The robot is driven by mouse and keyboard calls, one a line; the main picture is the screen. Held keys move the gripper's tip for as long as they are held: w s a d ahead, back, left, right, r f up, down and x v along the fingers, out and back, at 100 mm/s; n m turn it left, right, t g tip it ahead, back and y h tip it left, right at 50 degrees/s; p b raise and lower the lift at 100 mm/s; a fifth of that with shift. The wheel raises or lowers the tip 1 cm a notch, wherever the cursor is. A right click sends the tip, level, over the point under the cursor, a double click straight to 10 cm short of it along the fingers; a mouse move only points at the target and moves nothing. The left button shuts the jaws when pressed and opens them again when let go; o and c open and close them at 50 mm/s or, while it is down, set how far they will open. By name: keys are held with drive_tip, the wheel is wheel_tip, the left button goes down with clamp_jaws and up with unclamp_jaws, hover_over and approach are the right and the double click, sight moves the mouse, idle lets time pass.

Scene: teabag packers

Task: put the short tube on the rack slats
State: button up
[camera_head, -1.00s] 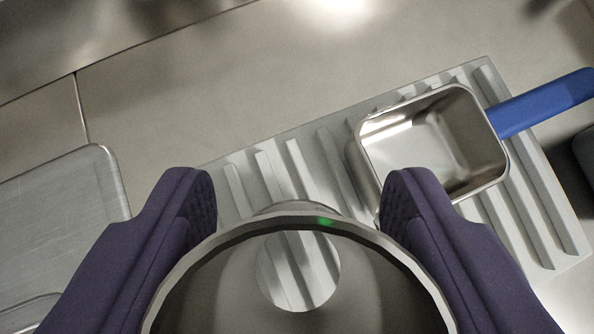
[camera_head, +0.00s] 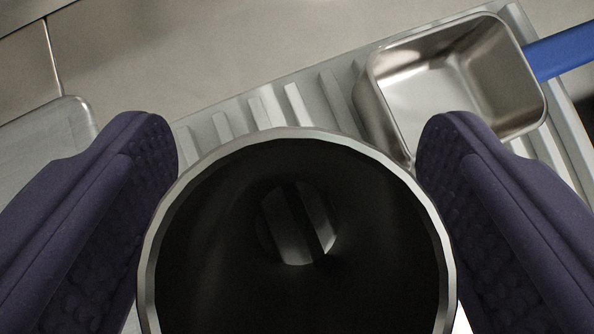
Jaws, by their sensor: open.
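The short tube (camera_head: 370,230) is a wide metal cylinder with a pale faceted rim. It looks upright, and I look down into its dark inside, where slats show through a round opening at the bottom. My gripper (camera_head: 298,150) is open, with one purple padded finger on each side of the tube. Whether either finger touches the wall cannot be told. The rack slats (camera_head: 262,108) are pale raised bars running beneath and behind the tube. The tube appears to stand on them, but its lower outer edge is hidden.
A square metal pan (camera_head: 440,85) with a blue handle (camera_head: 562,50) sits on the rack at upper right, close to the right finger. A flat metal tray (camera_head: 45,140) lies at left. The pale counter (camera_head: 200,60) behind the rack is clear.

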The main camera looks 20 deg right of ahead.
drive_tip(key=p+v, duration=0.3)
drive_tip(key=v, duration=0.8)
drive_tip(key=w+a+r+n+t+y, duration=0.1)
drive_tip(key=w+a+r+t, duration=0.15)
drive_tip(key=r, duration=0.95)
drive_tip(key=w+a+r+n+t+y, duration=0.1)
drive_tip(key=a+r, duration=0.3)
drive_tip(key=r, duration=0.8)
drive_tip(key=s+a+r+n+t, duration=0.1)
drive_tip(key=s+a+r, duration=0.3)
drive_tip(key=r, duration=0.9)
drive_tip(key=s+a+r+n+t+y, duration=0.1)
drive_tip(key=s+a+r, duration=0.3)
drive_tip(key=r, duration=0.9)
drive_tip(key=s+t, duration=0.1)
drive_tip(key=s, duration=0.2)
drive_tip(key=shift+s, duration=0.35)
drive_tip(key=shift+f+t, duration=0.1)
drive_tip(key=shift+t, duration=0.15)
